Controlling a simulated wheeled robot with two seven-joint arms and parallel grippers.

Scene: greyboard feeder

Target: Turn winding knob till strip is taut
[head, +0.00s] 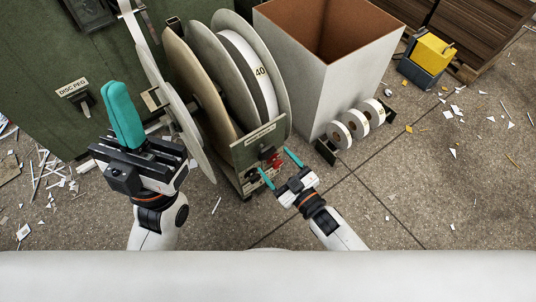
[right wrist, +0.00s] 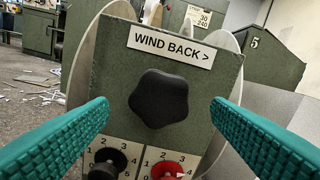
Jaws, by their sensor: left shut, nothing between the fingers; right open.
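The winding knob (right wrist: 158,98) is a black lobed knob under a "WIND BACK >" label (right wrist: 170,46) on a green panel (right wrist: 215,80). My right gripper (head: 275,161) is open, in front of this panel. Its teal fingers stand either side of the knob in the right wrist view (right wrist: 160,112), with gaps and no visible contact. In the head view the knob is hard to make out. White strip material (head: 248,62) marked 40 shows on the reel between grey discs; I cannot tell whether it is taut. My left gripper (head: 122,88) is shut and empty, left of the reel.
Below the knob are a small black knob (right wrist: 108,158) and a red knob (right wrist: 167,170) with number scales. A tall open bin (head: 305,75) and small rolls (head: 341,134) stand right of the reel. A green cabinet with a disc peg (head: 83,98) is at left. Scraps litter the floor.

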